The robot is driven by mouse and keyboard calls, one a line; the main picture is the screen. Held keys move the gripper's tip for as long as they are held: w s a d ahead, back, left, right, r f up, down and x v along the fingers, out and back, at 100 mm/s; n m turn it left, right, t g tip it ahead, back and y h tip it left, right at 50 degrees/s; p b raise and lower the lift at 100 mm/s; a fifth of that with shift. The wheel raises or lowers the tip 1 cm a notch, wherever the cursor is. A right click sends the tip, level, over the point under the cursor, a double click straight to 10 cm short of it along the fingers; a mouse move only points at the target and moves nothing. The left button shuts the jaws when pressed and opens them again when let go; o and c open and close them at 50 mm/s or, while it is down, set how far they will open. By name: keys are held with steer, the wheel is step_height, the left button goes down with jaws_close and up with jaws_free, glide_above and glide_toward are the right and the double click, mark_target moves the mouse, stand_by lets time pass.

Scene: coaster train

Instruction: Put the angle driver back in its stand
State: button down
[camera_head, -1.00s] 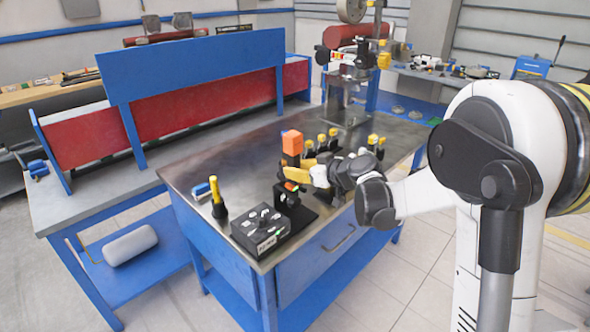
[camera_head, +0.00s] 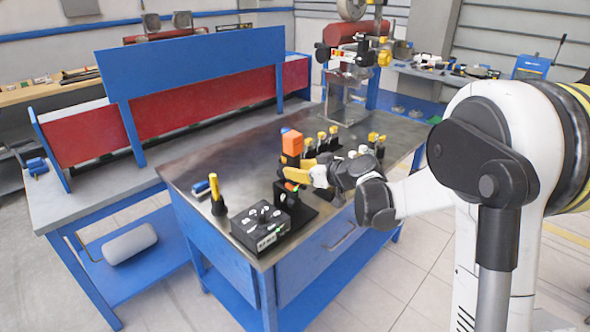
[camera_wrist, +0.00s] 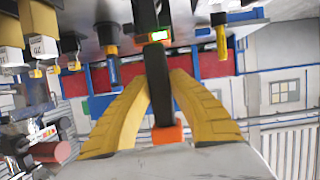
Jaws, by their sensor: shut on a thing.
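The angle driver has an orange block (camera_head: 292,142) at its upper end and a dark body. The black stand (camera_head: 298,214) is directly under the driver in the head view. I cannot tell whether the driver's lower end is seated in it.
A yellow-topped black tool (camera_head: 215,194) is farther left. Several yellow-topped tools (camera_head: 328,140) stand behind my gripper. The middle left of the steel benchtop (camera_head: 235,160) is clear.

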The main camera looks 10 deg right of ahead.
steer(key=shift+f, duration=0.1)
steer(key=c, duration=1.2)
jaws_free()
steer(key=shift+c, duration=0.2)
steer(key=shift+s, duration=0.15)
steer(key=v, duration=1.1)
steer(key=s+a+m+g+h, duration=0.3)
steer(key=s+a, duration=0.1)
steer(key=s, duration=1)
steer(key=s+d+f+m+h, duration=0.2)
steer(key=s, duration=0.5)
steer(key=s+d+f+m+g+h, duration=0.1)
steer(key=s+d+f+m+h, duration=0.1)
steer(key=s, duration=0.6)
steer(key=shift+d+h, duration=0.25)
steer(key=shift+h, duration=0.05)
